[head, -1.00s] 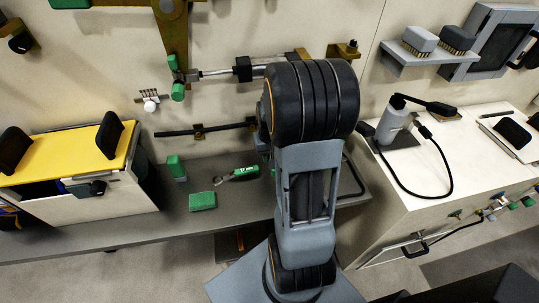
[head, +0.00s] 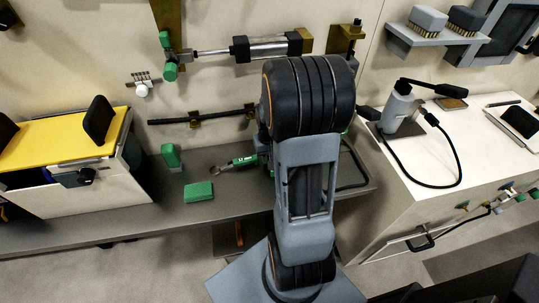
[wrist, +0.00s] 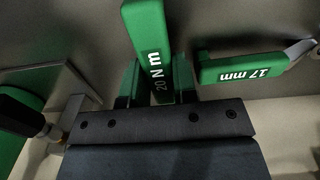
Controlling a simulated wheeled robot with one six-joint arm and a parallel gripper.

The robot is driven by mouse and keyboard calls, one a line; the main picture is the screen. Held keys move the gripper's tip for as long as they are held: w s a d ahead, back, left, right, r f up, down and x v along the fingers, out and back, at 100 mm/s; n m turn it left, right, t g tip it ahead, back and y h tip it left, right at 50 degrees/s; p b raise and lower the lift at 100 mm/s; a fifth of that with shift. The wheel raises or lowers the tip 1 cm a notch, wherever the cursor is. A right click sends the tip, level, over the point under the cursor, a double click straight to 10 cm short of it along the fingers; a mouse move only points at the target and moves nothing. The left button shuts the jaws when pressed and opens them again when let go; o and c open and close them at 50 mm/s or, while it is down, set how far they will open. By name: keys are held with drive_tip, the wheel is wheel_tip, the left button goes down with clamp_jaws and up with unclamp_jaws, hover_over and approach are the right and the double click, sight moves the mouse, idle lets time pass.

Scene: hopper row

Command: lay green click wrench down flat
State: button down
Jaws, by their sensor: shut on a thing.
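The green click wrench, marked "20 N m" (wrist: 150,40), shows in the wrist view as a thick green handle. It rises from between my fingers to the top edge of the picture. My gripper (wrist: 157,88) is shut on it, with one finger on each side of the handle. The wrench's far end is not visible, and I cannot tell whether it touches the surface below. In the head view my arm hides the gripper and the held wrench.
A green 17 mm wrench (wrist: 245,68) lies beside the held one; a green-handled wrench (head: 243,161) shows on the grey shelf (head: 115,224). A green block (head: 198,191) and an upright green piece (head: 171,156) stand left. The shelf's front left is clear.

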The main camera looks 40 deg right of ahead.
drive_tip(key=shift+f, duration=0.1)
idle(0.3)
drive_tip(key=shift+f+b, duration=0.55)
drive_tip(key=shift+r, duration=0.1)
drive_tip(key=c, duration=0.8)
unclamp_jaws()
wheel_tip(320, 180, up, 14)
drive_tip(key=shift+f+p, duration=0.1)
drive_tip(key=shift+p, duration=0.6)
